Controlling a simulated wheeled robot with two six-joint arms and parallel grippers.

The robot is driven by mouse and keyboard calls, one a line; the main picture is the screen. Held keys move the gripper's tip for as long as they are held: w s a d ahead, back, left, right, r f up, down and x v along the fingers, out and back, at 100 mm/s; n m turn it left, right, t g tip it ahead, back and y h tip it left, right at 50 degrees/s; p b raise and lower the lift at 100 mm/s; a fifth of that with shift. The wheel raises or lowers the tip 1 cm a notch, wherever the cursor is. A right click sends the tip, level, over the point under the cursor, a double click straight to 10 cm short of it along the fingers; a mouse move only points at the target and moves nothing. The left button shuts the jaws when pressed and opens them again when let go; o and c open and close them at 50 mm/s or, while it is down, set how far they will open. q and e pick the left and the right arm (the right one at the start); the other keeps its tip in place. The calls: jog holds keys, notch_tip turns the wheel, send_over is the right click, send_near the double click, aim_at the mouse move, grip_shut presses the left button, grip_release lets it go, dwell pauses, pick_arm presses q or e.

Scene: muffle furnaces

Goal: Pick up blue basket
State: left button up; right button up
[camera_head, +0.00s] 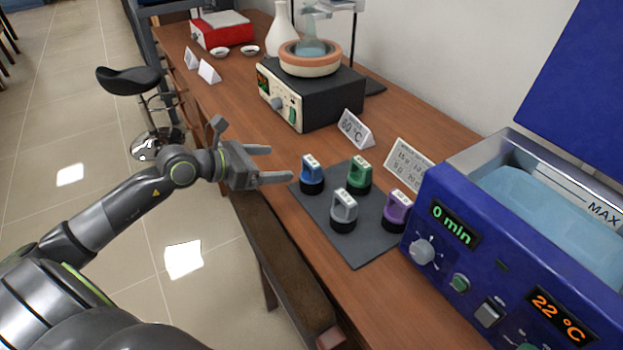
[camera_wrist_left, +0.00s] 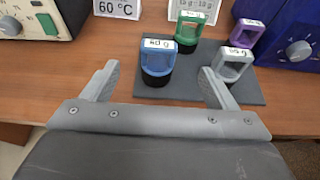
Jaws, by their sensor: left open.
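The blue basket (camera_head: 311,172) has a blue handle frame with a white label and a black round base. It stands upright at the near left corner of a dark grey mat (camera_head: 352,245) on the wooden table. It also shows in the left wrist view (camera_wrist_left: 158,60), ahead of the fingers and between their lines. My left gripper (camera_head: 281,164) is open and empty, just left of the blue basket, its fingers pointing toward it without visible contact. My right gripper is not in view.
Green (camera_head: 359,173), grey (camera_head: 344,210) and purple (camera_head: 396,210) baskets share the mat. A blue water bath (camera_head: 470,270) stands at right, a hotplate (camera_head: 318,97) behind. Sign cards (camera_head: 356,129) stand beyond the mat. A stool (camera_head: 130,82) is left of the table.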

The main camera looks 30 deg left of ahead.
aim_at(310, 162)
pick_arm(q)
jog(key=x, duration=0.7)
jog(key=shift+w+d, duration=0.15)
jog(key=shift+d, duration=0.05)
jog(key=shift+p+x, duration=0.3)
jog(key=shift+x, duration=2.7)
jog(key=shift+a+f, duration=0.1)
jog(key=shift+f, duration=0.05)
jog(key=shift+c, duration=0.3)
jog(key=c, duration=1.1)
jog(key=shift+o, duration=0.2)
notch_tip(310, 162, up, 10)
